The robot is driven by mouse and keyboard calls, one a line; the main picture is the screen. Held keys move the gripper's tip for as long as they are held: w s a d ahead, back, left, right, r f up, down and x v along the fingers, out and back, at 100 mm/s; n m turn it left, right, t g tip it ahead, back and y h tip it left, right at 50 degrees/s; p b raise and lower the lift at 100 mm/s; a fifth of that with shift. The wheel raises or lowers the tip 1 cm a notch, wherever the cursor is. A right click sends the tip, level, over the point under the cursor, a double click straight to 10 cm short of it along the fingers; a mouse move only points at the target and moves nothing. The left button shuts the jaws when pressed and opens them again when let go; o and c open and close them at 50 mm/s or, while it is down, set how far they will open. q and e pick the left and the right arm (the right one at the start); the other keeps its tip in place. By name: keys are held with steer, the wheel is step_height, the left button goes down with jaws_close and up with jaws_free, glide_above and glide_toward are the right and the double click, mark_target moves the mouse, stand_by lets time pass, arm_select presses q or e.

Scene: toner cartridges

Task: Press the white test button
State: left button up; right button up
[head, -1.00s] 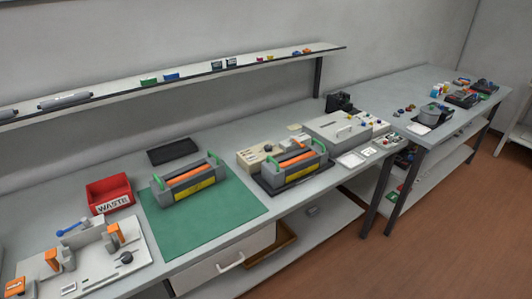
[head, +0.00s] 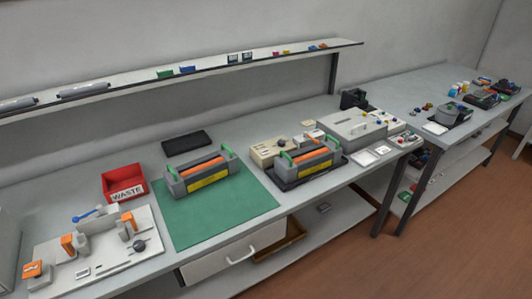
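Neither of my grippers is in the head view. A beige tester-like box (head: 264,154) stands behind a toner cartridge on a black tray, with small dark controls on its top. A grey lidded box (head: 350,124) stands to its right. Beside that, a pale panel (head: 398,139) carries several small coloured knobs or buttons. I cannot make out which small part is the white test button at this size. A grey toner cartridge (head: 311,165) with green ends and an orange strip sits on the black tray (head: 291,184).
Another cartridge (head: 207,184) lies on a green mat (head: 230,218). A red waste bin (head: 117,184) and a white fixture board (head: 70,272) stand at left. A wall shelf (head: 210,75) runs above the bench. Brown floor (head: 420,252) is open in front.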

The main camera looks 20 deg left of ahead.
arm_select(q)
jaws_close()
stand_by(0.3)
stand_by(1.6)
